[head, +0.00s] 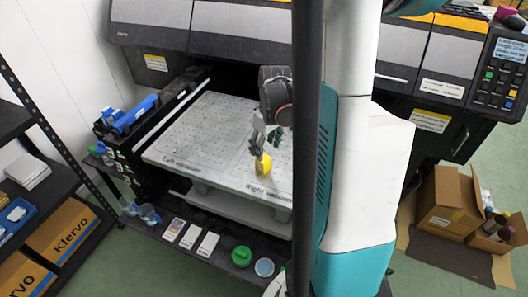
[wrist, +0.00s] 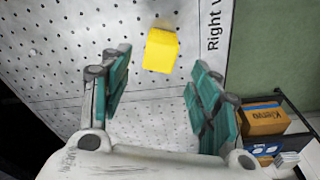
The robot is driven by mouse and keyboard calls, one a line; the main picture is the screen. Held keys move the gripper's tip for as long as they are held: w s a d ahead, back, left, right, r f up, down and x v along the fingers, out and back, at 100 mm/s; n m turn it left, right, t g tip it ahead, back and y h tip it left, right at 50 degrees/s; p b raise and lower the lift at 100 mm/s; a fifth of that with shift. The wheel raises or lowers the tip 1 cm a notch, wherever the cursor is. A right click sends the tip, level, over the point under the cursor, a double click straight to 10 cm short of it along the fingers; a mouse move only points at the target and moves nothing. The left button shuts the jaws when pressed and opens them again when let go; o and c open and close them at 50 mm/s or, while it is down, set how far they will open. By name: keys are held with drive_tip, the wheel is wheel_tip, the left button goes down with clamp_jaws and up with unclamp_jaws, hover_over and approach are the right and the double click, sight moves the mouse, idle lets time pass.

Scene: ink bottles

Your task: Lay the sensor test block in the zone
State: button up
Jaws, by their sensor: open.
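A yellow block (head: 264,164), which looks like the sensor test block, is on the right part of the perforated white plate (head: 190,140), near the "Right vacuum" label. It also shows in the wrist view (wrist: 161,51). My gripper (head: 258,142) is right at the block in the head view, with the fingers partly covering it. In the wrist view my gripper (wrist: 160,72) has its teal fingers wide apart, with the block between and slightly beyond their tips, touching neither. The plate carries "Left vacuum" and "Right vacuum" labels; which area is the zone I cannot tell.
The dark printer body (head: 220,30) rises behind the plate. A shelf below its front edge holds white cards (head: 190,237) and a green round item (head: 241,256). A dark rack stands left; open cardboard boxes (head: 450,205) lie right. The plate's left part is clear.

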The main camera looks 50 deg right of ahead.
sight(267, 160)
drive_tip(key=r, duration=0.3)
drive_tip(key=r+p, duration=0.1)
drive_tip(key=r, duration=0.1)
drive_tip(key=shift+s, duration=0.3)
drive_tip(key=shift+f, duration=0.1)
